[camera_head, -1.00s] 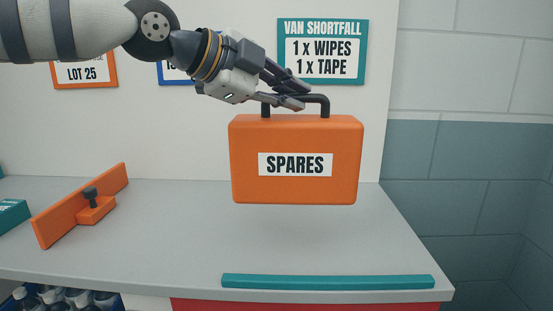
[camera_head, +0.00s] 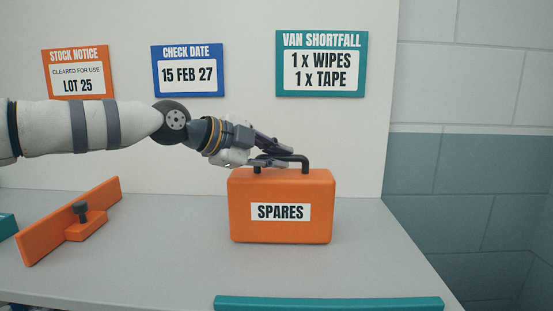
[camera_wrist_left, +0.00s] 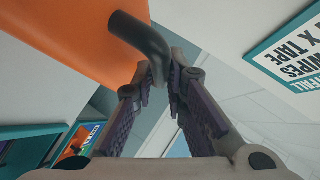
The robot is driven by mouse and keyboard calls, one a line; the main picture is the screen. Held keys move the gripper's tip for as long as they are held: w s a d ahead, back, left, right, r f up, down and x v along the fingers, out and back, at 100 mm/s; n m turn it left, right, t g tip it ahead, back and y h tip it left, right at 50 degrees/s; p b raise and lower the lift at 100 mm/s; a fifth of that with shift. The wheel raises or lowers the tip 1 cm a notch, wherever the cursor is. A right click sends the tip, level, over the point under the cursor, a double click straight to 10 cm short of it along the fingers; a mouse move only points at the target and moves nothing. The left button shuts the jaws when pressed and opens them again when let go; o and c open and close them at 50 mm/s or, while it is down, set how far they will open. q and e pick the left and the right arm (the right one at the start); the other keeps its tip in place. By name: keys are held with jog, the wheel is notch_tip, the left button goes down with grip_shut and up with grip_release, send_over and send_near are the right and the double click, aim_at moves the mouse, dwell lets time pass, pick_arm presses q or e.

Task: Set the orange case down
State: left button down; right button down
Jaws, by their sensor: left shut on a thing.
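The orange case (camera_head: 281,228) labelled SPARES is upright on the grey worktop, its base at the surface. I cannot tell if its full weight rests there. My left gripper (camera_head: 284,154) reaches in from the left and is shut on the case's black handle (camera_head: 304,163). In the left wrist view the fingers (camera_wrist_left: 160,85) close on the handle (camera_wrist_left: 140,35), with the orange case (camera_wrist_left: 65,35) beside it. My right gripper is not in view.
The grey worktop (camera_head: 160,250) has free room around the case. A teal strip (camera_head: 330,303) lies along the front edge. An orange bracket with a dark knob (camera_head: 85,220) stands at the left. Behind is a white panel with signs, including the VAN SHORTFALL sign (camera_head: 321,88).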

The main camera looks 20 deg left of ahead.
pick_arm(q)
jog(key=shift+s+r, duration=0.1)
jog(key=shift+r, duration=0.05)
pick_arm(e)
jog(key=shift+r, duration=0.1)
pick_arm(q)
jog(key=c, duration=1.6)
grip_release()
jog(key=shift+f, duration=0.35)
